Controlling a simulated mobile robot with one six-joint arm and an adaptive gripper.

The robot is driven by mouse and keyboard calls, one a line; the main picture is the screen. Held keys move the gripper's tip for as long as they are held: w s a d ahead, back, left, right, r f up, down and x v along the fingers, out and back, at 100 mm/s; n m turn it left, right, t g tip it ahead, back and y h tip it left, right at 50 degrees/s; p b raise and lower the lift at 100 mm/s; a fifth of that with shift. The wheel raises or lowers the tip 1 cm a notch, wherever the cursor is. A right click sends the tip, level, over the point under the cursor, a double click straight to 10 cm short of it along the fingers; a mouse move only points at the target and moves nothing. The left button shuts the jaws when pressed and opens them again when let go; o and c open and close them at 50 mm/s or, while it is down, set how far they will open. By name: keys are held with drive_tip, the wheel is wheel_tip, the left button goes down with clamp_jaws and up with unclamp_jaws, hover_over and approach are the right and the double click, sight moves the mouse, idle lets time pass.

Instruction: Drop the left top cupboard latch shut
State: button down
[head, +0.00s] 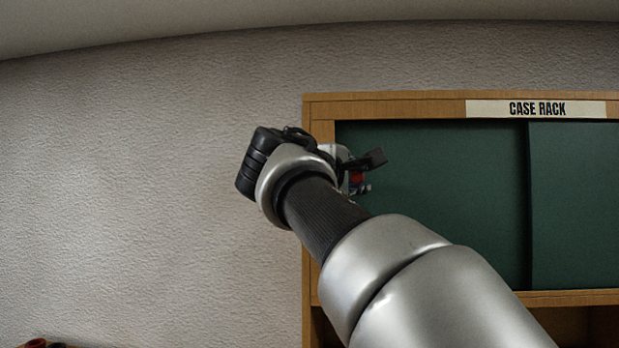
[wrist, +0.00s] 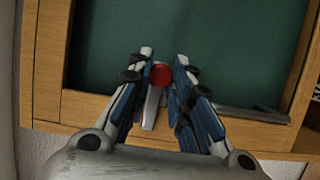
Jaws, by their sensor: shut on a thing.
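The left top cupboard latch shows in the wrist view as a round red knob (wrist: 161,76) with a pale metal lever (wrist: 152,108) below it, in front of the wooden frame edge. My gripper (wrist: 165,62) has a finger on each side of the knob and is shut on it. In the head view a bit of the red knob (head: 356,178) shows at the left edge of the green door, mostly hidden by my wrist. The latch's catch cannot be made out.
The case rack's wooden frame (head: 400,105) surrounds two green door panels (head: 440,190). A dark bar (wrist: 252,114) lies along the frame to the right of my fingers in the wrist view. Bare wall (head: 120,180) fills the left, and an open shelf (head: 570,325) lies below.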

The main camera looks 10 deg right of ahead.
drive_tip(key=shift+f, duration=0.1)
drive_tip(key=c, duration=1.4)
unclamp_jaws()
drive_tip(key=shift+s+a, duration=0.1)
drive_tip(key=v, duration=1.1)
drive_tip(key=shift+s+a, duration=0.25)
drive_tip(key=shift+s, duration=0.05)
